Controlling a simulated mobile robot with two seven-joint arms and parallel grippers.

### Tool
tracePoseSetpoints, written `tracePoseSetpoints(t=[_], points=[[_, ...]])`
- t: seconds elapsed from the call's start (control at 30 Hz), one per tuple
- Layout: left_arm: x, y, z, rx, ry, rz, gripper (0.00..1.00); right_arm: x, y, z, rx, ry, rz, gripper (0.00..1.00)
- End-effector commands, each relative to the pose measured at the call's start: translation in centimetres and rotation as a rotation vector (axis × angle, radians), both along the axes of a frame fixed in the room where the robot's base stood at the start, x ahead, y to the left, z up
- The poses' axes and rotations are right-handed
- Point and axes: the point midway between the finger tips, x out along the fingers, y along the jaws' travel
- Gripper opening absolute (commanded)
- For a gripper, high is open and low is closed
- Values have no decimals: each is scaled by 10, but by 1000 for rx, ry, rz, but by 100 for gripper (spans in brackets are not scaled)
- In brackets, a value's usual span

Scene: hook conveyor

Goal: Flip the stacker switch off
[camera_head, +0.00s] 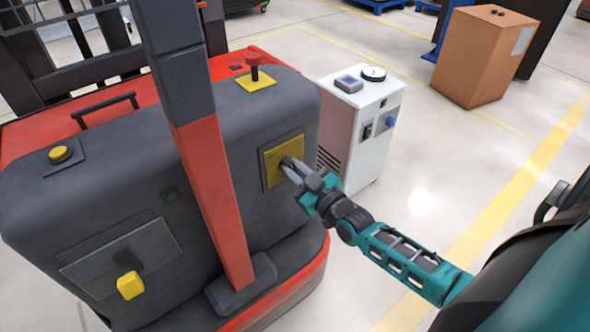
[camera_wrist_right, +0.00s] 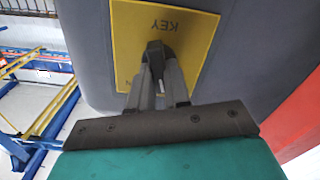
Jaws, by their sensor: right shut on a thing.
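The stacker (camera_head: 65,205) is a dark grey and red machine filling the left of the head view. On its right face is a yellow plate (camera_head: 270,155). The plate also shows in the right wrist view (camera_wrist_right: 197,40), with the word KEY upside down on it. My right gripper (camera_head: 288,165) reaches this plate from the right. In the wrist view its fingers (camera_wrist_right: 158,62) are shut on a small dark switch (camera_wrist_right: 154,47) at the plate. The fingers hide most of the switch, so its exact position cannot be told. My left gripper is not in view.
A white cabinet (camera_head: 352,150) stands close beside the gripper. A brown box (camera_head: 482,60) is farther back. The floor at right is open.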

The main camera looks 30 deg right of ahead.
Motion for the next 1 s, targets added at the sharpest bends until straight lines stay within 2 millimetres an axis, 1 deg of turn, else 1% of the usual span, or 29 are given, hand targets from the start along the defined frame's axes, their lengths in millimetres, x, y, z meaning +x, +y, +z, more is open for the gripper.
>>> tracePoseSetpoints(t=[0.07, 0.3, 0.37, 0.5, 0.7, 0.8, 1.0], points=[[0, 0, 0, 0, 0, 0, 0, 0, 0, 0, 0, 0, 0, 0], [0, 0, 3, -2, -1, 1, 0, 0, 0, 1, -15, -1, 0, 0], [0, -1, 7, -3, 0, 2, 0, 0, 0, 2, -46, -3, -1, 0], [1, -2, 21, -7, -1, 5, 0, 0, 1, 4, -177, -12, -2, 0], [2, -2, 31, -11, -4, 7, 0, 0, 1, 1, -348, -26, -2, 0], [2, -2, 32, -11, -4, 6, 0, 0, 2, 0, -385, -29, 0, 0], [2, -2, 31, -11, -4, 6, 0, 0, 2, -1, -395, -31, 1, 0]])
